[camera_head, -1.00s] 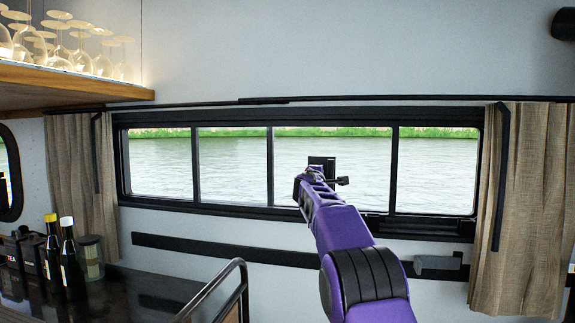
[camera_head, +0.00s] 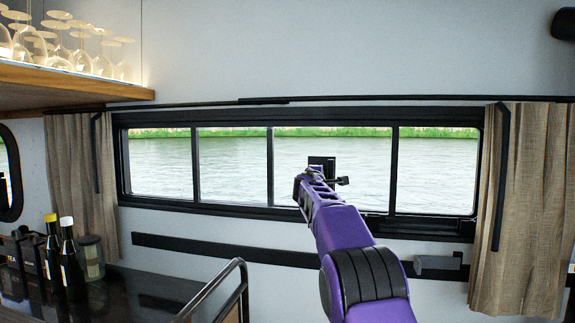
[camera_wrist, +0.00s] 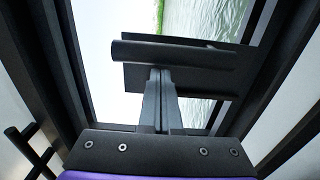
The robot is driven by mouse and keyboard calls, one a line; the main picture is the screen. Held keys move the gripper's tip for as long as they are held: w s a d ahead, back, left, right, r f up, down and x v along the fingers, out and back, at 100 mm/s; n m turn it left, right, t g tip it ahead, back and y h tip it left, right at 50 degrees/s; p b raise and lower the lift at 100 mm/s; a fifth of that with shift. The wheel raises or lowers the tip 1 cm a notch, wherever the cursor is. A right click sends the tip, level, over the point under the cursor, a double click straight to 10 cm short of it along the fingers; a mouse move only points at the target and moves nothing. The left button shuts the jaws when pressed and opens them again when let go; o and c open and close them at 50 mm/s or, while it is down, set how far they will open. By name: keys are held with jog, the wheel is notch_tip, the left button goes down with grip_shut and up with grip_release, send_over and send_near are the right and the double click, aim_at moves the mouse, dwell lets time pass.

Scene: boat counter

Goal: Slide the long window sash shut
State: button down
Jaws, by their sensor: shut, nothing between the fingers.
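The long window (camera_head: 300,210) runs across the white wall in the head view. Its dark frame is split into several panes by upright bars. My gripper (camera_wrist: 159,78) is shut and empty; its grey fingers point away from the wrist in the wrist view. At their tips is a dark round bar (camera_wrist: 175,54) in front of a flat dark plate (camera_wrist: 205,85), which looks like a handle. In the head view, a dark square plate (camera_head: 321,161) shows past the end of my purple arm, before the middle-right pane. Contact between fingers and bar cannot be told.
Curtains hang left (camera_head: 72,165) and right (camera_head: 535,200) of the window. A black rail (camera_head: 200,247) runs below it. Two bottles (camera_head: 70,255) and a jar (camera_head: 92,257) stand on the dark counter (camera_head: 125,285), near a curved metal rail (camera_head: 215,285).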

jog(key=shift+d, duration=0.1)
jog(key=shift+s+d+f+b, duration=0.1)
jog(key=shift+s+d+b, duration=0.25)
jog(key=shift+d, duration=0.3)
jog(key=shift+s+d+b, duration=0.1)
jog(key=shift+d+b, duration=0.3)
jog(key=shift+d, duration=0.25)
jog(key=shift+s+d+b, duration=0.4)
jog(key=shift+s+d, duration=0.15)
jog(key=shift+d, duration=1.2)
jog(key=shift+s+d+b, duration=0.35)
jog(key=shift+s+d, duration=0.25)
jog(key=shift+d, duration=1.2)
jog(key=shift+s+d+b, duration=0.4)
jog(key=shift+s+d, duration=0.15)
jog(key=shift+d, duration=1.3)
send_near(394, 175)
jog(key=shift+x, duration=2.4)
jog(key=shift+s+d+p, duration=0.25)
jog(key=shift+d+p, duration=0.05)
jog(key=shift+d, duration=0.55)
jog(key=shift+s+d+p, duration=0.25)
jog(key=shift+d, duration=0.55)
jog(key=shift+s+d+p, duration=0.3)
jog(key=shift+d, duration=0.55)
